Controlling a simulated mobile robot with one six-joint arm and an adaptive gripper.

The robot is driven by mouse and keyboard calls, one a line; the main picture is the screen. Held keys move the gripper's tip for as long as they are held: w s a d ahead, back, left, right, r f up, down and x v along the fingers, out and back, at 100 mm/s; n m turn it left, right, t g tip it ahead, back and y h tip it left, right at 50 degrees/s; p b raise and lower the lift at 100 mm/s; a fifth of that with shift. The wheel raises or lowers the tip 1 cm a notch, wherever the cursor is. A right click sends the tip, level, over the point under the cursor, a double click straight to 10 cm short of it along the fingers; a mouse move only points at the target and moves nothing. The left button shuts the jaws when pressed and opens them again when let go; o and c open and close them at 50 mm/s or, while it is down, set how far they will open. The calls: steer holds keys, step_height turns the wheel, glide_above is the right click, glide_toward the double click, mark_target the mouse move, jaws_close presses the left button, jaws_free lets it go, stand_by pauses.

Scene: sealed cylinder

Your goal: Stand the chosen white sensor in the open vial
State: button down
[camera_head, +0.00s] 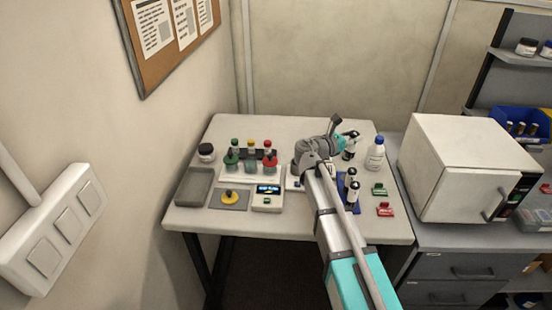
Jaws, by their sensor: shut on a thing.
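My arm reaches over the right half of the table, and its dark end, which I take for my gripper (336,120), is small and partly behind the wrist. It is shut; what it holds is too small to make out. A dark cylinder with white parts (349,152) stands close to the wrist. Two similar dark-and-white cylinders (351,186) stand nearer in a blue holder, partly behind my arm. I cannot tell which thing is the white sensor or the open vial.
A white rack (239,176) holds green, yellow and red-topped pieces at left. A display device (267,198), grey tray (194,187) and dark jar (206,152) share the table (290,228). A white bottle (375,154) and green and red pieces (385,209) stand right.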

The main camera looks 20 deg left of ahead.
steer(key=s+a+r+n+t+y+p, duration=0.2)
steer(key=s+a+n+y, duration=0.2)
steer(key=s+a, duration=0.5)
steer(key=s+a+r+n+t+y+p, duration=0.1)
steer(key=s+a+n+t+y, duration=0.1)
steer(key=s+a+n+y, duration=0.3)
steer(key=s+a+y, duration=0.4)
steer(key=s+a, duration=0.1)
steer(key=a, duration=0.6)
steer(key=shift+s+r+p, duration=0.15)
steer(key=shift+r+p, duration=0.2)
steer(key=shift+r, duration=0.05)
steer(key=w+a+f+b, duration=0.8)
steer(key=w+f+b, duration=0.1)
steer(key=w, duration=0.1)
steer(key=shift+w, duration=0.25)
